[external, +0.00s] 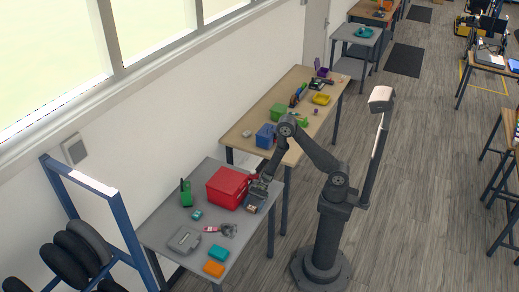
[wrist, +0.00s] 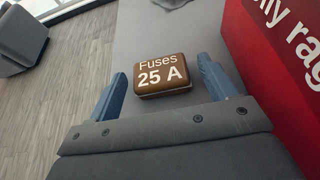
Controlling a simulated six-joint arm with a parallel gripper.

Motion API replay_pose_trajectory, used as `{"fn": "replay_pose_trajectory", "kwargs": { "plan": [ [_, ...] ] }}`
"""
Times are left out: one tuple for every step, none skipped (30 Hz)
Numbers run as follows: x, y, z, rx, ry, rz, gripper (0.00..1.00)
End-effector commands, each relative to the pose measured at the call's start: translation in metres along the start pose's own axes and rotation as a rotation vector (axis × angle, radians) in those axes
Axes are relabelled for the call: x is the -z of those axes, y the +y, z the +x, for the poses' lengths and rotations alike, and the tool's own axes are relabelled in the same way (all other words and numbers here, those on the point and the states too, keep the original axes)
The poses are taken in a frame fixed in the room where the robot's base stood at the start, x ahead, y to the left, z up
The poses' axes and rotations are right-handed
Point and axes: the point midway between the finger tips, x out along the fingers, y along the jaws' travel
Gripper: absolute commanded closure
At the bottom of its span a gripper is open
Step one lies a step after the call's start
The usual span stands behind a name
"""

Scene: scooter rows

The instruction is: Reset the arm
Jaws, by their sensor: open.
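My gripper (external: 258,191) is over the right end of the grey table, close to the red box. In the wrist view its two blue fingers (wrist: 165,88) are spread apart with nothing between them. A brown fuse box (wrist: 162,74) marked "Fuses 25 A" lies on the grey table just beyond the fingertips. The fuse box also shows in the external view (external: 251,208), below my gripper. My arm bends down from its raised elbow to the table.
The red box (external: 227,187) stands right beside my gripper. The grey table (external: 165,222) also holds a green device (external: 186,193), a grey case (external: 184,240), pliers (external: 228,229), and orange (external: 214,268) and green (external: 218,252) boxes. A wooden table (external: 243,128) with several items stands behind.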

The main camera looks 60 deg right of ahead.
Motion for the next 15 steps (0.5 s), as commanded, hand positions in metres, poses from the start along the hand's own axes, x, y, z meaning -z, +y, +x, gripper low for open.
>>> {"fn": "replay_pose_trajectory", "kwargs": {
  "plan": [
    [0.004,0.001,0.007,-0.003,0.001,0.003,0.22],
    [-0.002,0.0,0.003,0.0,0.0,-0.001,0.22],
    [-0.009,-0.001,0.0,0.002,-0.001,-0.004,0.22],
    [-0.012,-0.001,-0.002,0.002,-0.001,-0.004,0.22],
    [-0.016,-0.001,-0.003,0.002,-0.001,-0.004,0.22],
    [-0.021,0.0,-0.005,0.001,-0.001,-0.004,0.22],
    [-0.025,0.0,-0.007,0.001,-0.001,-0.004,0.22],
    [-0.029,0.0,-0.009,0.001,-0.001,-0.004,0.22],
    [-0.033,0.0,-0.011,0.001,-0.001,-0.004,0.22],
    [-0.037,0.0,-0.012,0.001,-0.001,-0.004,0.22],
    [-0.04,-0.001,-0.016,0.003,-0.001,-0.002,0.22],
    [-0.04,-0.002,-0.026,0.005,0.0,0.0,0.22],
    [-0.04,-0.002,-0.032,0.006,-0.001,0.0,0.22],
    [-0.041,-0.002,-0.038,0.005,-0.001,-0.001,0.22],
    [-0.043,-0.003,-0.045,0.005,-0.002,-0.001,0.22]
  ]
}}
